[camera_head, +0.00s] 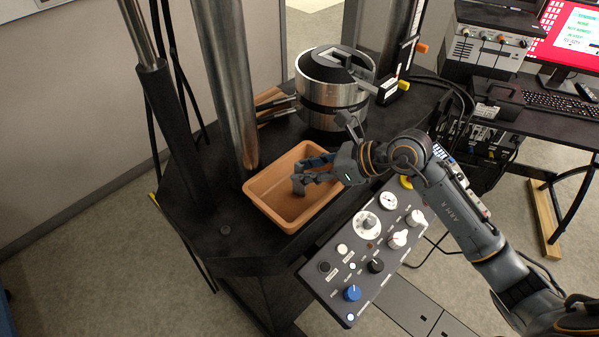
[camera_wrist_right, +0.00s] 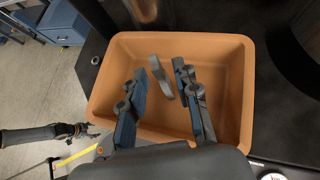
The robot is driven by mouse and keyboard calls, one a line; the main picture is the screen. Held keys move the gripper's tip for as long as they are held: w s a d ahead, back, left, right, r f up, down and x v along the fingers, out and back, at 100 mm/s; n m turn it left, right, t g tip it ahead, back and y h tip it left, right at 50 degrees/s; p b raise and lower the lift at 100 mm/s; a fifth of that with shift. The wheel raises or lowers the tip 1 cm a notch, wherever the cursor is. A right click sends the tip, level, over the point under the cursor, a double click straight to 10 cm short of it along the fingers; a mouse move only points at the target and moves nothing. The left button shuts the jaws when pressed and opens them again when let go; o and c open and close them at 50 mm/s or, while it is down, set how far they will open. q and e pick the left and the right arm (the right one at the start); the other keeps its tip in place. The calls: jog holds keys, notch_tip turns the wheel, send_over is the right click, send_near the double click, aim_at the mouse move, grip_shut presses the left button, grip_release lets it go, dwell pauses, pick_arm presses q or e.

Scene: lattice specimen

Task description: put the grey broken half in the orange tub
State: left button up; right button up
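The orange tub (camera_head: 262,190) sits on the dark machine table; it also fills the middle of the right wrist view (camera_wrist_right: 243,90). My right gripper (camera_head: 312,172) reaches into the space over the tub. In the right wrist view my right gripper (camera_wrist_right: 160,88) is open, with a gap on each side of the grey broken half (camera_wrist_right: 160,75). The grey half shows inside the tub's outline near the fingertips in the head view (camera_head: 298,185); whether it rests on the tub floor I cannot tell. My left gripper (camera_wrist_right: 85,130) appears small at the left of the wrist view, its opening unclear.
A control panel (camera_head: 340,275) with knobs stands just in front of the tub. A polished column (camera_head: 229,80) rises behind the tub's left side. A silver cylindrical fixture (camera_head: 325,98) stands behind the tub. A keyboard (camera_head: 560,104) and monitor are at the right.

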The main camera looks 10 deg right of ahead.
jog(key=b+v, duration=0.2)
jog(key=v, duration=0.7)
jog(key=shift+s+d+r, duration=0.2)
jog(key=shift+s+d, duration=0.05)
jog(key=shift+d, duration=0.05)
